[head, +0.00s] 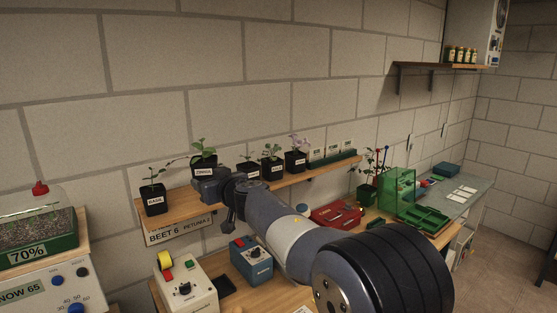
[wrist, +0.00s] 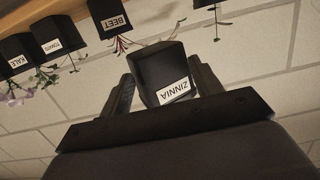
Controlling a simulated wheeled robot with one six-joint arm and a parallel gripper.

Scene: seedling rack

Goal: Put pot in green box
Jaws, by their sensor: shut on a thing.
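A black square pot labelled ZINNIA (head: 204,163) with a green seedling sits in my gripper (head: 206,178). In the wrist view, which looks upside down, the pot (wrist: 162,72) is between the two fingers (wrist: 165,85), slightly tilted in the picture. My gripper is shut on it, and the pot appears raised above the wooden shelf. Its lower part is partly hidden by the gripper in the head view. A green see-through box (head: 398,188) stands far right on the bench, with a green tray (head: 432,219) beside it.
Other potted seedlings stand on the shelf (head: 325,171): one (head: 154,200) at left, and BEET (wrist: 110,20), TOMATO (wrist: 53,40) and KALE (wrist: 14,55) to the right. A plant (head: 368,193) stands just left of the green box. A red case (head: 337,214) and blue device (head: 251,262) are below.

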